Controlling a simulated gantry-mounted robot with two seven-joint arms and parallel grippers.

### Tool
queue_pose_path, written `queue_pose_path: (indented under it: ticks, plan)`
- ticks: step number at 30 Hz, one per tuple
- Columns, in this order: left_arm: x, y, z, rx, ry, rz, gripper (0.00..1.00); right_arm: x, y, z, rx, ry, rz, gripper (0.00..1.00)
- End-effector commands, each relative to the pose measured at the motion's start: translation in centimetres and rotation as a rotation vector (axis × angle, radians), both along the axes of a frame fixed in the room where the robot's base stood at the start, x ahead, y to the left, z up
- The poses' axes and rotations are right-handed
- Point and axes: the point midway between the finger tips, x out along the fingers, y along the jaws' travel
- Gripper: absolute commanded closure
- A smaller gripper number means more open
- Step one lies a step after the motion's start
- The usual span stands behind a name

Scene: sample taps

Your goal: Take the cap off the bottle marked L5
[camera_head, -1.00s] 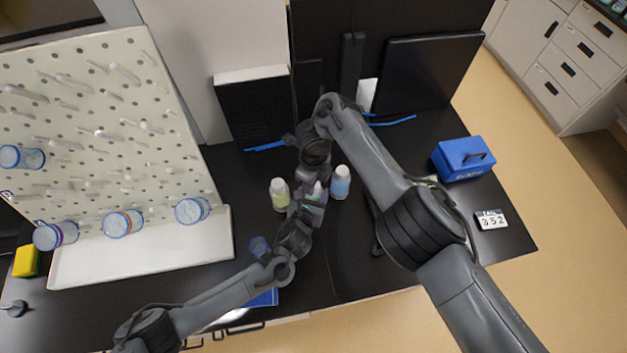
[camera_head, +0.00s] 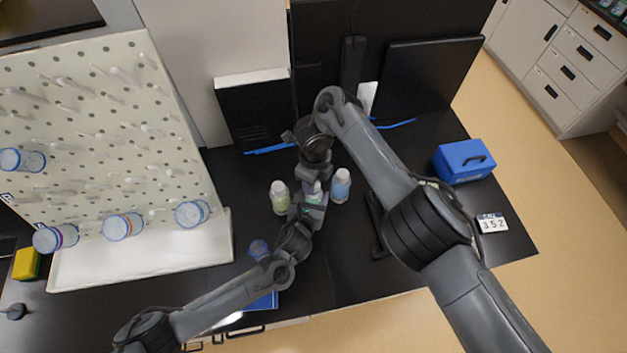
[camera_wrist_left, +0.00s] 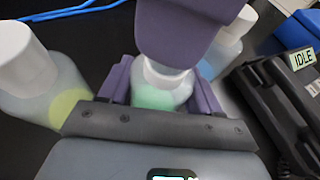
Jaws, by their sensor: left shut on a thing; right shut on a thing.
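The middle bottle (camera_wrist_left: 160,95), with pale green liquid, stands between the purple fingers of my left gripper (camera_wrist_left: 160,86), which is shut on it. In the head view that left gripper (camera_head: 311,199) is low around the bottle. My right gripper (camera_head: 314,182) comes from above and is shut on the top of the same bottle. In the left wrist view its purple body (camera_wrist_left: 185,30) hides the cap, with only a whitish rim showing below. I cannot tell whether the cap is loose. No L5 mark is readable.
A bottle with yellow-green liquid (camera_head: 279,198) stands close on the left and one with blue liquid (camera_head: 341,186) on the right, both white-capped. A drying rack (camera_head: 100,130) stands at left. A blue box (camera_head: 463,160) and a number display (camera_head: 492,223) lie at right.

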Motion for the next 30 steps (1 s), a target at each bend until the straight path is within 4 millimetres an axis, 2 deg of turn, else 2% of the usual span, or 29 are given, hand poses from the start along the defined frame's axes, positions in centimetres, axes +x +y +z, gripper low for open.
queue_pose_path:
  ticks: [4,5,10,23,30]
  plan:
    - [0.0,0.1,-0.1,0.002,0.001,0.001,1.00,0.0,0.0,0.0,0.000,0.000,0.000,0.97]
    - [0.0,0.1,-0.1,0.002,0.001,0.001,0.34,0.0,0.0,0.0,0.000,0.000,0.000,0.97]
    - [0.0,0.0,0.0,0.001,0.001,0.001,0.08,0.0,0.0,0.0,0.000,0.000,0.000,0.97]
    - [-0.5,0.1,0.2,0.001,0.000,-0.001,0.07,0.0,0.0,0.1,0.000,0.000,0.000,0.97]
    - [-3.4,1.0,1.4,0.000,0.001,-0.001,0.07,0.0,0.0,0.5,0.000,0.000,0.000,0.97]
